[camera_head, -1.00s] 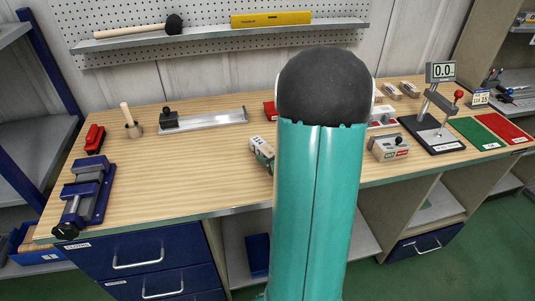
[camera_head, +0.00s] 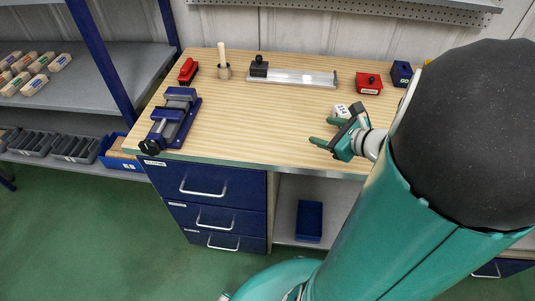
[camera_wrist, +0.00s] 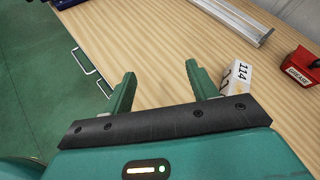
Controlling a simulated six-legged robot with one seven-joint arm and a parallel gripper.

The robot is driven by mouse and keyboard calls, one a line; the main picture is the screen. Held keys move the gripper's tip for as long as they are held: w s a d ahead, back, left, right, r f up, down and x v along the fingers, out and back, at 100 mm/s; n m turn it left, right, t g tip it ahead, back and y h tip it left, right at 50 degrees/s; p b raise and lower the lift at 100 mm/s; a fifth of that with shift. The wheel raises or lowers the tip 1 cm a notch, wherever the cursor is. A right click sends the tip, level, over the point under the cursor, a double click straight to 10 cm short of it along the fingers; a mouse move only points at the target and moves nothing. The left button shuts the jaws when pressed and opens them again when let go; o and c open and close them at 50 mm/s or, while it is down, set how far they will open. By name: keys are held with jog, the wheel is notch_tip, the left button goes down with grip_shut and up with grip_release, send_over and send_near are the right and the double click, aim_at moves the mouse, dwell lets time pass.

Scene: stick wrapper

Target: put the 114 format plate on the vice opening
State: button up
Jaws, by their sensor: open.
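The 114 format plate is a small white block marked 114 (camera_wrist: 238,76) in the wrist view. It lies on the bench just beyond and to the right of my right finger, apart from the jaws. In the head view the plate (camera_head: 341,110) shows partly, behind my gripper. My gripper (camera_head: 325,144) is open and empty near the bench's front edge; its fingers (camera_wrist: 160,88) are spread in the wrist view. The blue vice (camera_head: 172,120) stands at the bench's left front, with nothing visible on its opening.
A red GREASE box (camera_head: 368,83) and a dark blue box (camera_head: 402,73) stand behind the plate. A metal rail (camera_head: 300,78), a wooden-handled pot (camera_head: 224,70) and a red tool (camera_head: 188,70) line the back. The bench top (camera_head: 255,125) between vice and gripper is clear.

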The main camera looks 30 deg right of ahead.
jog(key=s+a+r+n+g+y, duration=0.1)
jog(key=a+r+n+g+y, duration=0.15)
jog(key=a+n, duration=0.5)
jog(key=s+a+r+n+g+y, duration=0.1)
jog(key=a+n+g, duration=0.2)
jog(key=a+n, duration=0.5)
jog(key=s+a+r+n+g+h, duration=0.1)
jog(key=s+a+r+n+h, duration=0.4)
jog(key=n, duration=0.8)
jog(key=shift+s+a+r+g, duration=0.2)
jog(key=shift+s+a+g, duration=0.15)
jog(key=shift+a, duration=0.75)
jog(key=shift+o, duration=0.4)
jog(key=shift+r+n+h, duration=0.5)
jog(key=shift+n+h, duration=0.05)
jog(key=shift+n, duration=0.2)
jog(key=shift+d, duration=0.1)
jog(key=shift+s+f, duration=0.1)
